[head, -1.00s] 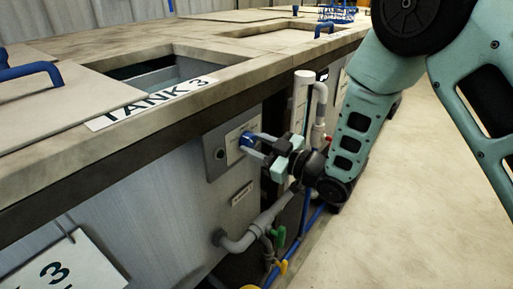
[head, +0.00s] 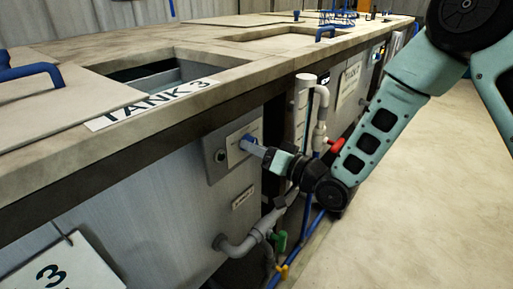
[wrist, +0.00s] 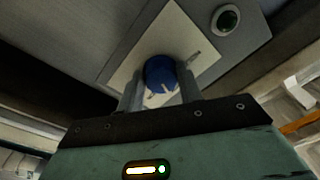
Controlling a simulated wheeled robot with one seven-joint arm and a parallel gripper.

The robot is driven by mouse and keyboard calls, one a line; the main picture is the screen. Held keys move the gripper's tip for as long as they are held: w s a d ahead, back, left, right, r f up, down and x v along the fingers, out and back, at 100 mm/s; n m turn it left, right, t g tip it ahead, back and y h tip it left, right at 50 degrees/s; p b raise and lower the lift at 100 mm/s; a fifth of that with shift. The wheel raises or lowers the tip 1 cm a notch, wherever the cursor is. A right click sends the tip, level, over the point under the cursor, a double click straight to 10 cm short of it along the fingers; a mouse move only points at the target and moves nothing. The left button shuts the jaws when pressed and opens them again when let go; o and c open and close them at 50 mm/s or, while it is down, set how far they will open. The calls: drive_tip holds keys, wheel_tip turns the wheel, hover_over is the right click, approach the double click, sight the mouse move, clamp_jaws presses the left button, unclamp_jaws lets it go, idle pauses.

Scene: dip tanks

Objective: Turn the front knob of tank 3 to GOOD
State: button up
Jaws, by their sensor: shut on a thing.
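My gripper (head: 250,146) reaches the panel from the right. In the wrist view its two fingers stand on either side of the blue knob, shut on it. A light mark shows on the knob's face. The words on the plate are too small or too hidden to read, so I cannot tell the knob's setting.
A round dark green button (wrist: 227,19) sits on the same panel. Grey pipes (head: 240,245) with a green valve handle (head: 280,241) and a yellow one (head: 283,271) run below. A white upright pipe (head: 302,105) and a red handle (head: 337,145) stand close to my arm. The floor at right is clear.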

drive_tip(key=shift+s+r+m+p, duration=0.1)
drive_tip(key=shift+m+p, duration=0.9)
drive_tip(key=shift+m, duration=3)
drive_tip(key=o, duration=1)
